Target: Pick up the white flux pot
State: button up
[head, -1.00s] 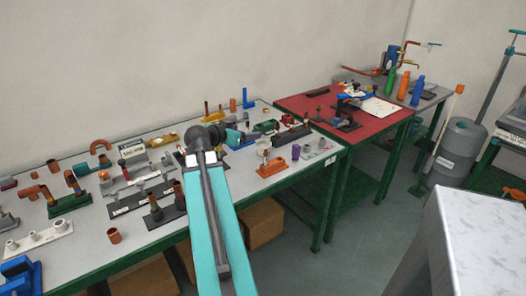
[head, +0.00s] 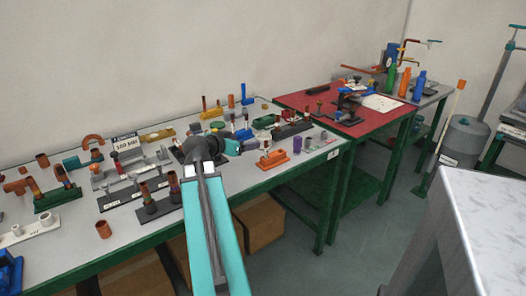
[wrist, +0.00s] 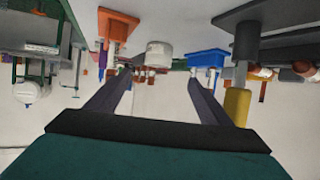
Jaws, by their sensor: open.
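The white pot (wrist: 158,53) shows in the wrist view as a short round white body with a darker band. It stands just beyond the fingertips, between them in the picture, and looks untouched. My gripper (wrist: 159,80) is open and empty, its two dark fingers spread wide. In the head view my arm reaches over the grey table (head: 130,226), and its end hides part of the table's middle. I cannot clearly pick out the pot in that view.
In the wrist view an orange block (wrist: 117,24) and purple piece (wrist: 103,60) are left of the pot. A blue block (wrist: 207,60) and a yellow cylinder (wrist: 237,104) are to the right. In the head view parts crowd the table, and a red-topped table (head: 330,92) stands beyond.

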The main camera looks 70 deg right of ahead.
jog(key=shift+f+b, duration=0.3)
jog(key=shift+f, duration=0.3)
jog(key=shift+d, duration=0.1)
jog(key=x, duration=0.7)
jog(key=shift+d, duration=0.2)
jog(key=shift+s+d+f, duration=0.1)
jog(key=shift+d+f, duration=0.15)
jog(key=shift+d, duration=0.3)
jog(key=shift+x, duration=2.55)
jog(key=shift+f, duration=0.1)
jog(key=c, duration=1.2)
